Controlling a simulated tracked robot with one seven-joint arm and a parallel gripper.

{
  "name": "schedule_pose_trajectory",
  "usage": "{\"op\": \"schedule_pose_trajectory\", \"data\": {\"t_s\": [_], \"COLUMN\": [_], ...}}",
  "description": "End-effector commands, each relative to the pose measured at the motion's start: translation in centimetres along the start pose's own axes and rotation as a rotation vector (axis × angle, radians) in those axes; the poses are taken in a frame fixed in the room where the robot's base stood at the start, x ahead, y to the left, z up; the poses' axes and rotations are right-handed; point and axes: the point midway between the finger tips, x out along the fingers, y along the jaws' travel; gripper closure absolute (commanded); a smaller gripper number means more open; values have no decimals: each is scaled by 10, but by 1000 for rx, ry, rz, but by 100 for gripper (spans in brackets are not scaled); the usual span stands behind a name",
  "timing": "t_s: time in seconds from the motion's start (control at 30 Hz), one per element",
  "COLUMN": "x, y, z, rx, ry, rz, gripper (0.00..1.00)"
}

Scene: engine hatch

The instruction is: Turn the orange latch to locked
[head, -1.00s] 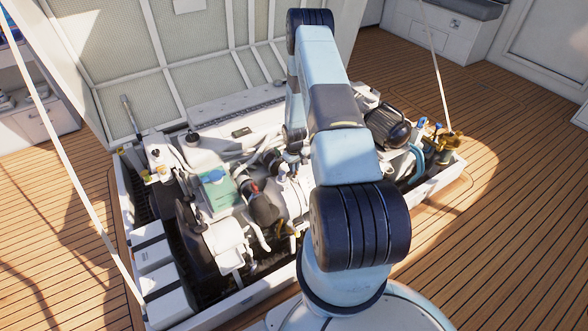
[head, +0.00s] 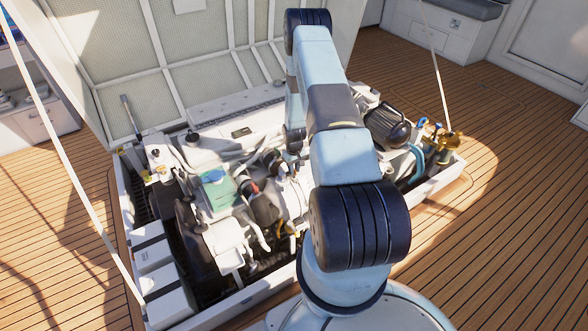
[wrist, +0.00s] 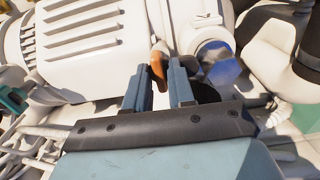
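The orange latch (wrist: 158,65) shows in the wrist view as a small curved orange lever against the white engine housing. My gripper (wrist: 159,70) is open, with one blue-grey finger on each side of the latch. The tips are close to it, with a gap visible around its lower end. I cannot tell whether either finger touches it. In the head view my arm hides the latch and most of my gripper.
A blue cap (wrist: 218,62) sits right of the fingers, and a ribbed white housing (wrist: 80,45) lies to the left. In the head view the engine fills the hatch opening, with a white hatch rim (head: 238,299) around it. Wooden deck (head: 510,220) lies clear to the right.

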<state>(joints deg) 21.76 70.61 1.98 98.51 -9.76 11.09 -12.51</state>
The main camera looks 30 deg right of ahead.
Motion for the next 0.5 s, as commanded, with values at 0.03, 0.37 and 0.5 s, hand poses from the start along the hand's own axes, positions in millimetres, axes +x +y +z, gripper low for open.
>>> {"op": "schedule_pose_trajectory", "data": {"t_s": [0.03, 0.37, 0.5], "x": [0, 0, -6], "y": [0, 0, 0], "z": [0, 0, -1], "rx": [0, -1, -1], "ry": [0, 1, 1], "rz": [0, 0, 0], "gripper": [72, 62, 62]}}
